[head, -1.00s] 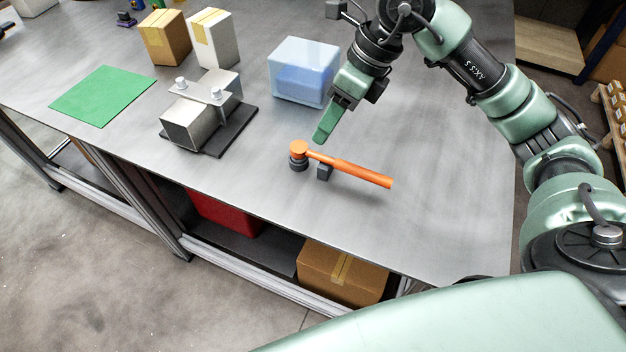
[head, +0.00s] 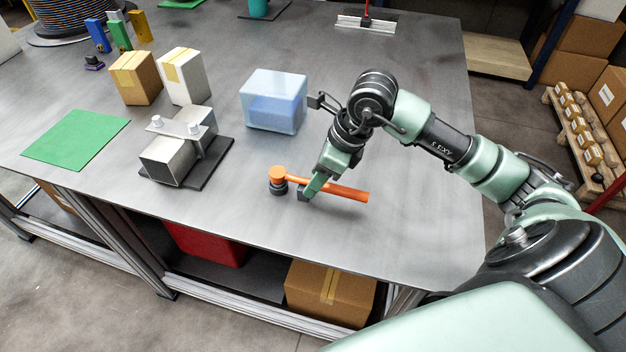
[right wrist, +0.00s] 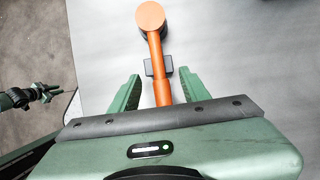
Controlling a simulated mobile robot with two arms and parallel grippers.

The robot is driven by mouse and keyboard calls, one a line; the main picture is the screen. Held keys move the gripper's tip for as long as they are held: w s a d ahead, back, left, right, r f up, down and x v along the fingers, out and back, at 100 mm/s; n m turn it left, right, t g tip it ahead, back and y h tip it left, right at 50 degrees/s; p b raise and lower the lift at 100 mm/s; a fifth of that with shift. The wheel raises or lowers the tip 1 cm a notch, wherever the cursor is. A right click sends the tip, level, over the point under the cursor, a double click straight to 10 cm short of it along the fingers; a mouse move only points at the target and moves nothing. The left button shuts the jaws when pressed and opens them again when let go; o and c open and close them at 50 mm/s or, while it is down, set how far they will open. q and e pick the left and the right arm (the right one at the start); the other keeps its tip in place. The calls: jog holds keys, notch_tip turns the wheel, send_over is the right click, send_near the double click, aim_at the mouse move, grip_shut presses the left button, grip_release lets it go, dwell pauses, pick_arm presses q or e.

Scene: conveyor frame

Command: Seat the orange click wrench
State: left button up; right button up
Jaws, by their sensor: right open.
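The orange click wrench (head: 342,191) lies on the grey table, its round head at the left resting on a dark round support (head: 278,188) and its handle pointing right. A small dark block (right wrist: 148,68) sits under the handle near the head. My right gripper (head: 308,194) is down at the handle, just right of the head. In the right wrist view the green fingers of the right gripper (right wrist: 158,88) are open, one on each side of the orange handle (right wrist: 158,70), with gaps between.
A metal block fixture (head: 175,155) on a dark plate stands left of the wrench. A translucent blue bin (head: 273,108) stands behind it. A green mat (head: 75,140) and two boxes, brown (head: 136,80) and white (head: 184,78), are farther left. The table right of the wrench is clear.

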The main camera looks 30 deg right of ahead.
jog(key=shift+w+f, duration=0.1)
jog(key=shift+f, duration=0.1)
grip_shut()
jog(key=shift+r, duration=0.1)
dwell(1.2)
